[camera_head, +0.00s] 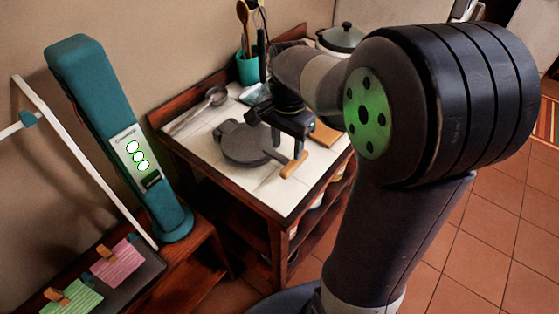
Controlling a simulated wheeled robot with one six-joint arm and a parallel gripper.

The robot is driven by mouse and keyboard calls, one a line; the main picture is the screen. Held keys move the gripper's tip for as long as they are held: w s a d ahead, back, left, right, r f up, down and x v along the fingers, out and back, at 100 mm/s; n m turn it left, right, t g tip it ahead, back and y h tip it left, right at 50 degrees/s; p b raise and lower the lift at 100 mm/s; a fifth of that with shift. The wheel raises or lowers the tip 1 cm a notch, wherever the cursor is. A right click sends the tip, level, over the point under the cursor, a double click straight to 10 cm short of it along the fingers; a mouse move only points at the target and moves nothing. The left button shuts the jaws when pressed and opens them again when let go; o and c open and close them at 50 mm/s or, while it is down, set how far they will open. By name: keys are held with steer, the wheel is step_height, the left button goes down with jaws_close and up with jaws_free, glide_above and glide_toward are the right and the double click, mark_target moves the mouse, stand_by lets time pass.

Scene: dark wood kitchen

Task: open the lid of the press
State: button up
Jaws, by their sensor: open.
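The press (240,143) is a dark grey, round, flat piece on the white tiled worktop. Its lid looks down flat. An arm runs from it toward the front right, near a light wooden handle (293,165). My gripper (287,146) points down over the right side of the press, with its fingers apart just behind the wooden handle. Nothing shows between the fingers. I cannot tell whether a finger touches the press. My gripper hides part of the press's right side.
A metal ladle (213,97) lies at the worktop's back left. A teal utensil holder (248,69) and a lidded pot (341,38) stand at the back. A wooden board (325,134) lies to the right. The front tiles (285,195) are clear.

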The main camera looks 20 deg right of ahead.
mark_target(286, 170)
step_height(286, 170, down, 8)
steer(key=shift+f, duration=0.15)
stand_by(0.3)
jaws_close()
stand_by(0.4)
